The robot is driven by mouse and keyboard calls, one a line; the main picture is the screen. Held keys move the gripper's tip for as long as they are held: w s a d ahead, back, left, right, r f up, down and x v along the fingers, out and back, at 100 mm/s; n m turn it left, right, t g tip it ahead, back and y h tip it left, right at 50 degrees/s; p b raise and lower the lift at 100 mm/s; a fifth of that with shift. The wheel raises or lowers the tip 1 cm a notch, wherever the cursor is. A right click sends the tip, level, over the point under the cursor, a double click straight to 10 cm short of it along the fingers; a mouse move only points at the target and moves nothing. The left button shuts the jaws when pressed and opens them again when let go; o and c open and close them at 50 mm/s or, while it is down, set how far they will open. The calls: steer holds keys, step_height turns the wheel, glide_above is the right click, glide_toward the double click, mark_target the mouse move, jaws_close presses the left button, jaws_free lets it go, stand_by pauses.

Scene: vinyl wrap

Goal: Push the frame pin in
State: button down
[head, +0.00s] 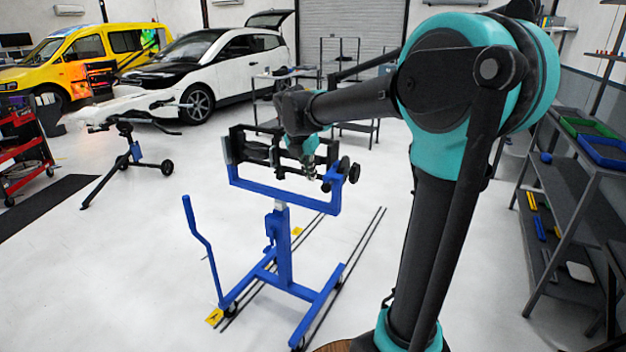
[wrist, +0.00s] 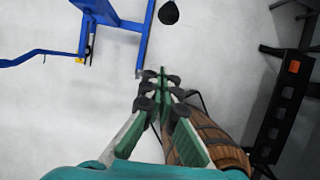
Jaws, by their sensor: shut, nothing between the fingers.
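The blue wheeled stand (head: 284,262) holds a black frame (head: 257,152) between its upright ends. Dark round knobs (head: 354,173) stick out at the frame's right end; I cannot tell which part is the frame pin. My gripper (head: 309,174) points down in front of the frame's right half, close to the knobs in the picture; contact cannot be told. In the wrist view my gripper (wrist: 160,84) is shut and empty, with its fingers together. Blue stand parts (wrist: 142,45) show beyond the fingertips there, and a dark round piece (wrist: 168,13) is near the top edge.
Dark rails (head: 352,255) run along the floor by the stand. A second tripod-like stand (head: 128,155) is at left. A white car (head: 215,70) and a yellow van (head: 85,55) stand behind. Shelving (head: 570,190) is at right. Open floor (head: 120,270) lies left of the stand.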

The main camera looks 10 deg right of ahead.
mark_target(326, 183)
steer(key=w+d+f, duration=0.4)
steer(key=w+f, duration=0.1)
steer(key=f, duration=0.3)
steer(key=shift+w+d+f, duration=0.15)
steer(key=shift+w+d, duration=0.05)
steer(key=shift+w, duration=0.2)
steer(key=shift+w, duration=0.1)
steer(key=shift+w+d, duration=0.9)
steer(key=shift+w, duration=0.3)
